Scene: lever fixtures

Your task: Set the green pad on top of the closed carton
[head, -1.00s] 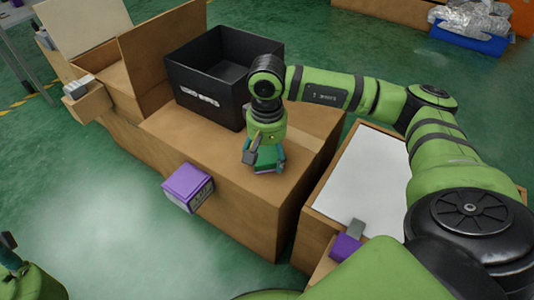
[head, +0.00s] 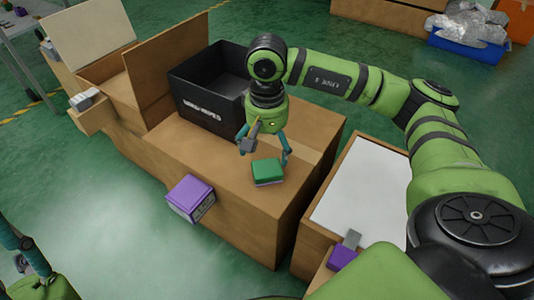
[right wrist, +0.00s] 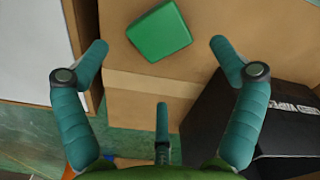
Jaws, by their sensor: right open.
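The green pad (head: 267,171) lies flat on top of the closed brown carton (head: 235,205), near its front right part. My right gripper (head: 266,153) is open and empty just above and behind the pad, apart from it. In the right wrist view the pad (right wrist: 160,32) lies on the carton top (right wrist: 200,72), beyond and between the spread fingers (right wrist: 158,45). My left gripper (head: 22,248) shows only in part at the lower left edge, away from the carton; its fingers are not clear.
A black open bin (head: 208,97) stands behind the pad on the same brown surface. A purple-topped box (head: 190,196) sits at the carton's front side. A white-topped box (head: 365,190) stands to the right. Open brown boxes (head: 160,65) stand at the back left.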

